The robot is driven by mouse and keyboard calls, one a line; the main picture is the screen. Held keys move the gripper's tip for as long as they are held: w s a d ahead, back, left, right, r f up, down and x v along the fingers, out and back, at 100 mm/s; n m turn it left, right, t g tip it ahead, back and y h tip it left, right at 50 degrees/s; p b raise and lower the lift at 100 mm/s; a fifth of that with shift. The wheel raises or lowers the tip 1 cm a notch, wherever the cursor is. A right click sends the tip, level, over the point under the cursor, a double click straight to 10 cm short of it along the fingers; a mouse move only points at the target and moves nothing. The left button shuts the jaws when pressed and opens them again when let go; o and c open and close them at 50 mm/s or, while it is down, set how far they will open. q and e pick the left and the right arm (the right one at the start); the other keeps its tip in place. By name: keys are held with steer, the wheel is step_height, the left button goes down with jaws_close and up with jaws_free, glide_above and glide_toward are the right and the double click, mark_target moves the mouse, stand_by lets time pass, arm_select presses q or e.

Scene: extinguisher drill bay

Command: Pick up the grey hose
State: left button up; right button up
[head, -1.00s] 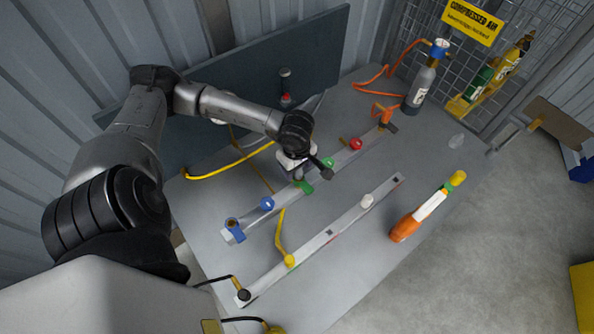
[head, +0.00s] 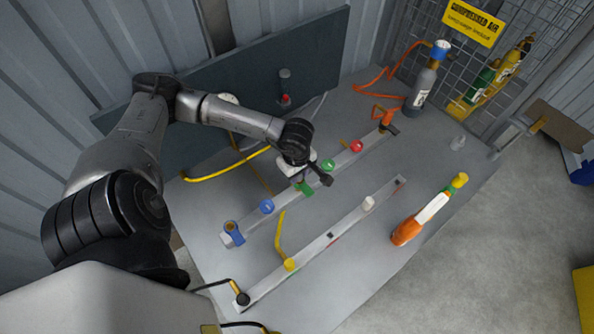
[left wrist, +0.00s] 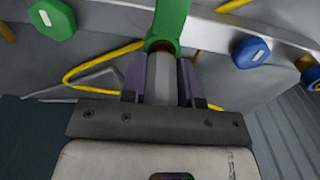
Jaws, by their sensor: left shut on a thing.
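My left gripper (head: 300,176) is over the rear rail (head: 338,163), beside a green fitting (head: 305,188). In the left wrist view its two fingers (left wrist: 162,80) are shut on a grey cylindrical piece (left wrist: 163,85), which meets the green fitting (left wrist: 165,25). The piece appears to be the end of the grey hose. A grey hose length (left wrist: 95,78) runs behind the gripper in the left wrist view. In the head view part of it (head: 320,103) shows at the back of the table; the rest is hidden by my arm. My right gripper is not in view.
A yellow hose (head: 225,173) curves behind the rear rail. Blue (head: 266,207), green (head: 327,166) and red (head: 356,146) knobs stand along that rail. A front rail (head: 330,236), an orange-and-white bottle (head: 428,215) and a grey cylinder (head: 421,88) are nearby.

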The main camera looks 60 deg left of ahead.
arm_select(q)
steer(key=shift+r, duration=0.1)
steer(key=shift+r+p, duration=0.4)
steer(key=shift+r, duration=0.2)
steer(key=r+p, duration=0.1)
steer(key=r, duration=0.2)
steer(key=shift+w+d+r+p, duration=0.1)
steer(key=shift+d+r+p, duration=0.05)
steer(key=shift+d+p, duration=0.2)
steer(key=d+r+p, duration=0.1)
steer(key=d+r, duration=0.2)
steer(key=d, duration=0.2)
steer(key=w+d+r+p, duration=0.1)
steer(key=d+r+p, duration=0.1)
steer(key=d, duration=0.4)
steer(key=shift+r, duration=0.65)
steer(key=shift+w, duration=0.1)
